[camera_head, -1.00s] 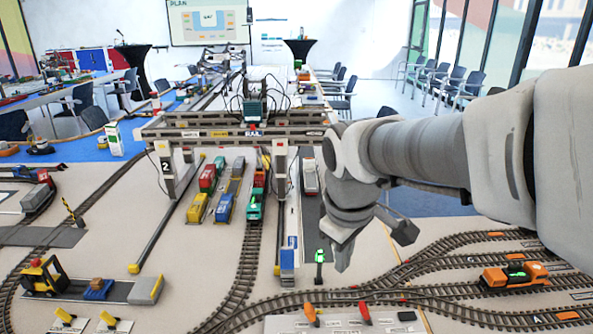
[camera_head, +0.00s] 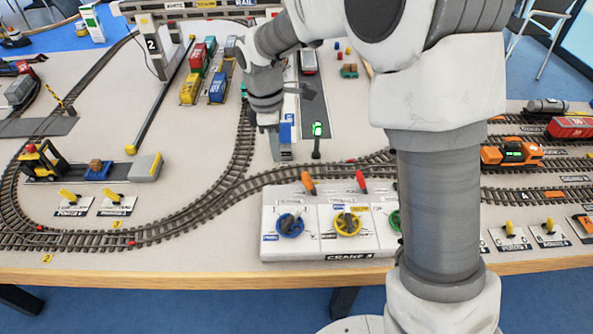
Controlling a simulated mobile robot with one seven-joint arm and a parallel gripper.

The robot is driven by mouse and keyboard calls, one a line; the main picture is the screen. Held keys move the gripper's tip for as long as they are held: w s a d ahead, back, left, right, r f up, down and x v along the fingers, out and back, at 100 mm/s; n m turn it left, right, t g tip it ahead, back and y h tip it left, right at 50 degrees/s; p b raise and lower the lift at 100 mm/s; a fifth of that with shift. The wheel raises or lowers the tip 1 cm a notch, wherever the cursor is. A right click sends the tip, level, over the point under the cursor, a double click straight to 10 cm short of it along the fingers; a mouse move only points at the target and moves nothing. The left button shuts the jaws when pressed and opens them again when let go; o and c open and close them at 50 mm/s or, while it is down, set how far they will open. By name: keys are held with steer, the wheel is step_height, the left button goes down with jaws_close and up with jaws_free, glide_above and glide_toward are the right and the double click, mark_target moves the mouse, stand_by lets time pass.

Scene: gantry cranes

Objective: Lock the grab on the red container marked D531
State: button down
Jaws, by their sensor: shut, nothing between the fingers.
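My gripper (camera_head: 272,132) is shut and empty, pointing down by a small blue-and-white post (camera_head: 286,135) beside the curved track. I cannot tell if it touches the post. A red container (camera_head: 197,57) sits among the wagons under the gantry crane (camera_head: 195,7). Another red container (camera_head: 570,127) stands on the tracks at the far right. The marking D531 is not readable on either. The grab is not visible; my arm and the top edge cut off much of the crane. The CRANE 3 control panel (camera_head: 327,247) has blue (camera_head: 290,224), yellow (camera_head: 347,223) and green handwheels, partly behind my arm.
An orange lever (camera_head: 307,182) and a red lever (camera_head: 361,181) stand at the panel's back edge. A signal post with a green light (camera_head: 317,131) is right of my gripper. An orange locomotive (camera_head: 511,152) stands right. A yellow forklift (camera_head: 38,160) is at left.

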mark_target(310, 185)
steer(key=shift+f, duration=0.1)
steer(key=f, duration=0.3)
steer(key=f+b, duration=0.1)
steer(key=f, duration=0.3)
steer(key=d+f+b, duration=0.1)
steer(key=f, duration=0.2)
steer(key=shift+f, duration=0.2)
steer(key=shift+d+r, duration=0.45)
steer(key=shift+d, duration=0.2)
steer(key=shift+d+r, duration=0.45)
steer(key=shift+d, duration=0.15)
steer(key=shift+d+r, duration=0.25)
steer(key=shift+d, duration=0.3)
